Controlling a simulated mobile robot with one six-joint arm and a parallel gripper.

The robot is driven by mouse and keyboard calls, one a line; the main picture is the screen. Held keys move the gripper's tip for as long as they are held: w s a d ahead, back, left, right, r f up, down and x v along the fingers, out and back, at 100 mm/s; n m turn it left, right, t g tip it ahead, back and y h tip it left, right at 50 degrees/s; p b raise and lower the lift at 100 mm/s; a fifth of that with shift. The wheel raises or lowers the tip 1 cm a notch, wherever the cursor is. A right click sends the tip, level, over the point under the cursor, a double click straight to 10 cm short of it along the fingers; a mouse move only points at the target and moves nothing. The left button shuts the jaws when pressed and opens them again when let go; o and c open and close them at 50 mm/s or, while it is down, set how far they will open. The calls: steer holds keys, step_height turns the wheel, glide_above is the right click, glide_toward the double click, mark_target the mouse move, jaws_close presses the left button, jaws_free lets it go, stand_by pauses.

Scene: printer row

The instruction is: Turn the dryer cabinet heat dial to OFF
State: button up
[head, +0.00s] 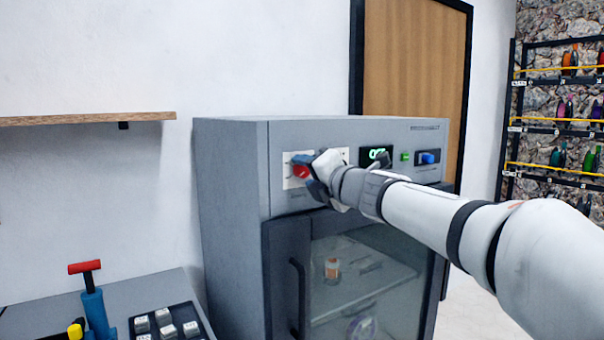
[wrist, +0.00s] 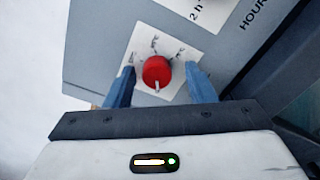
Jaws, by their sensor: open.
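The dryer cabinet (head: 232,190) is a grey box with a glass door. Its red heat dial (head: 301,171) sits on a white label plate at the left of the upper panel. My gripper (wrist: 160,86) is open, with one blue finger on each side of the dial. I cannot tell whether the fingers touch it. In the head view my gripper (head: 306,174) is at the panel, partly covering the plate.
A green display (head: 376,154), a green button (head: 405,156) and a blue switch (head: 428,158) lie right of the dial. The door handle (head: 298,297) is below. A wooden shelf (head: 85,119) and a bench (head: 150,290) with tools stand at left.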

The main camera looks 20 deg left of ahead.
steer(key=v, duration=0.8)
